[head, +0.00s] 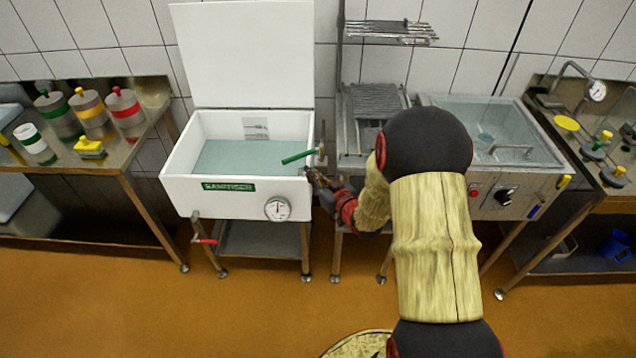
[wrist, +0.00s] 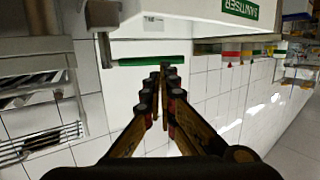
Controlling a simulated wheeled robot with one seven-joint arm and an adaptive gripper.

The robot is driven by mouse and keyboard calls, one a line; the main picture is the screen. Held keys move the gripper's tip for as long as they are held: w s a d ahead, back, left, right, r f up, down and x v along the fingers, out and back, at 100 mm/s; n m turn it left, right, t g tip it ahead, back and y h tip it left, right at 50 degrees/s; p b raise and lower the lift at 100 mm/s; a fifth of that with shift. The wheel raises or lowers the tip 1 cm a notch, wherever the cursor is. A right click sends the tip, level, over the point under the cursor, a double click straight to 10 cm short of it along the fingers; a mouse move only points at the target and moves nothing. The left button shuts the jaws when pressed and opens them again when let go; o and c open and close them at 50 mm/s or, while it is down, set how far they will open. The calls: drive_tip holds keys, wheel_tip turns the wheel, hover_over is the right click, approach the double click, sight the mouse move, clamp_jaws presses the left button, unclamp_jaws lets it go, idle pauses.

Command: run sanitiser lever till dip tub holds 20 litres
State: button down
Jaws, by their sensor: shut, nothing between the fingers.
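The white dip tub (head: 180,184) has its lid raised, a green SANITISER label and pale blue-green liquid (head: 235,158) inside. A level plate (head: 256,128) is on its back wall; its marks are too small to read. The green lever (head: 299,157) reaches over the tub from a post at its right side. My gripper (head: 313,176) is at the tub's right edge, just below the lever's post. In the wrist view my gripper (wrist: 165,73) is shut and empty, its fingertips close below the green lever (wrist: 137,61); I cannot tell whether they touch.
A round dial (head: 277,208) and a red-handled valve (head: 204,240) are on the tub's front and lower left. A bench (head: 150,130) with coloured-lidded containers stands left. A rack and a water bath (head: 490,125) stand right. The floor in front is mostly clear.

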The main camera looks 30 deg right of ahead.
sight(293, 157)
drive_tip(key=w+f+b, duration=0.1)
drive_tip(key=w+b, duration=0.1)
drive_tip(key=w, duration=0.5)
drive_tip(key=shift+f, duration=0.2)
drive_tip(key=shift+w, duration=0.1)
drive_tip(key=w, duration=0.1)
drive_tip(key=w+b, duration=0.1)
drive_tip(key=w, duration=0.3)
drive_tip(key=shift+a, duration=0.35)
drive_tip(key=shift+s, duration=0.15)
